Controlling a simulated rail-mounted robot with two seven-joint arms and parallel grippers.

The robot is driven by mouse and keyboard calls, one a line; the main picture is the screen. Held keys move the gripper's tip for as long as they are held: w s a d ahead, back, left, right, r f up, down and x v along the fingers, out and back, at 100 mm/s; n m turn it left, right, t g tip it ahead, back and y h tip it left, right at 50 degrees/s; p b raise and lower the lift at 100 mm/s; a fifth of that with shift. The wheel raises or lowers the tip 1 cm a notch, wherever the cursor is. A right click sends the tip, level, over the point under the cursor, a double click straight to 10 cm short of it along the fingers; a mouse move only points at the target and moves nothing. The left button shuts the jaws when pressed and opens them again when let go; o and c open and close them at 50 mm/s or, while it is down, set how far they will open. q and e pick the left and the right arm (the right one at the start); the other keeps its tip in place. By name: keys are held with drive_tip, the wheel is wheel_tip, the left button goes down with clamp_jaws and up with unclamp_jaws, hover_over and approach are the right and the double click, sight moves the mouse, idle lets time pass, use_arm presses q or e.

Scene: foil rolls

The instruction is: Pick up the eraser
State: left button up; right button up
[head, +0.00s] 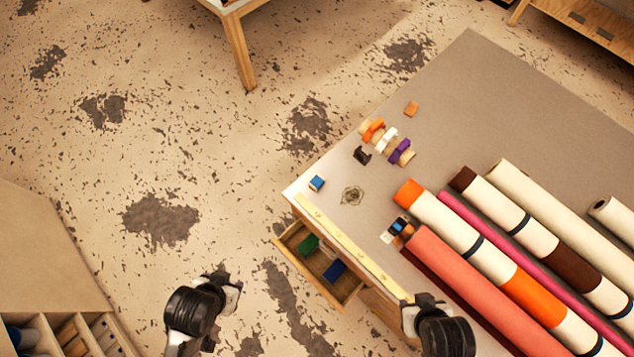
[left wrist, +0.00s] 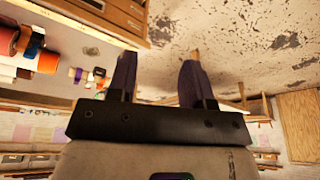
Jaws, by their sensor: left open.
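No object is clearly recognisable as the eraser. A small blue block with a pale side (head: 317,183) lies near the left corner of the table, and a small orange-tan block (head: 411,108) lies farther back; I cannot tell if either is the eraser. My left gripper (left wrist: 157,75) is open, with nothing between its two dark fingers. In the head view my left arm end is at the lower left, off the table and left of the open drawer. My right gripper (head: 425,305) is at the table's front edge; its fingers are not clear.
The open drawer (head: 352,296) holds a green item (head: 308,245) and a blue item (head: 335,270). A long pale wooden strip (head: 350,247) lies along the front edge. Large rolls (head: 455,265) cover the table's right side. Tape rolls (head: 388,140) stand behind. The table's back is clear.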

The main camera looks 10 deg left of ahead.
use_arm(q)
drive_tip(key=o, duration=0.8)
